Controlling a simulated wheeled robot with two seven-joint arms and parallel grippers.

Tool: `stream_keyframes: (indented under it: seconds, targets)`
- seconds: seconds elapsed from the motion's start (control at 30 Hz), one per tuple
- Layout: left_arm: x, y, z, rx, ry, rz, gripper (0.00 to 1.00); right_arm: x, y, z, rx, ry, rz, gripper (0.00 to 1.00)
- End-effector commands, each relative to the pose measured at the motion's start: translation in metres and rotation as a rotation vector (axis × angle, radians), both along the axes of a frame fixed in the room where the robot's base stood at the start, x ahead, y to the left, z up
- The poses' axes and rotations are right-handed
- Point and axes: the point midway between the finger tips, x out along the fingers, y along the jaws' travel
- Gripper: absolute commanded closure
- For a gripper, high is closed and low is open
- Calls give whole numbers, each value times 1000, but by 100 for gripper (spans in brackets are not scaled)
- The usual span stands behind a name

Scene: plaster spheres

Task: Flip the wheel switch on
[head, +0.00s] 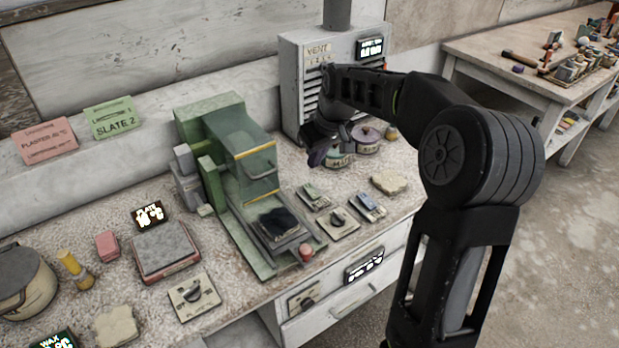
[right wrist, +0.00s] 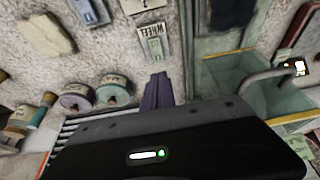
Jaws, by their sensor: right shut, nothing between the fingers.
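The wheel switch (right wrist: 153,42) is a small pale plate with the word WHEEL and a greenish-grey lever. It lies on the bench; the head view shows it (head: 312,196) beside the green machine. I cannot tell which way its lever is set. My right gripper (head: 318,157) is shut and empty, above the bench behind the switch, near the jars. In the right wrist view its purplish fingers (right wrist: 157,91) point toward the switch, with a gap between them in the picture. My left gripper is not in view.
A dial switch (head: 338,221) and a blue switch (head: 368,206) lie close by. The green machine (head: 238,165) stands left. A teal jar (head: 340,160) and a purple jar (head: 367,139) stand by the grey vent box (head: 292,92). A pale slab (head: 389,183) lies right.

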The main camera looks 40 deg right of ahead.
Motion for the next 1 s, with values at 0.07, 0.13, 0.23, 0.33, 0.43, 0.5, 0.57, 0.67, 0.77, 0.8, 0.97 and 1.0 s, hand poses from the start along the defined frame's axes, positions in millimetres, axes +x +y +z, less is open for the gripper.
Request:
stream_keyframes:
  seconds: [0.07,0.13,0.23,0.33,0.43,0.5,0.57,0.67,0.77,0.8,0.97,1.0]
  targets:
    - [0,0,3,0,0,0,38,5,0,-17,2,6,0,100]
    - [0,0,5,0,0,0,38,10,0,-30,1,6,-1,100]
    - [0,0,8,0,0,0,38,17,0,-49,1,6,0,100]
    - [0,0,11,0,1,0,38,20,0,-64,2,3,-2,100]
    - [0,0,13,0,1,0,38,22,0,-75,1,3,-1,100]
    - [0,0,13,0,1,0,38,23,0,-80,1,2,0,100]
    - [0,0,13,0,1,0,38,23,0,-83,1,1,0,100]
    - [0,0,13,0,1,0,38,24,0,-85,1,0,0,100]
    - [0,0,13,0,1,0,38,24,0,-85,1,0,0,100]
    - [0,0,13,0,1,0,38,24,0,-85,1,0,0,100]
    - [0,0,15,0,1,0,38,24,0,-84,1,6,0,100]
    - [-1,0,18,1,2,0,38,25,0,-84,1,16,1,100]
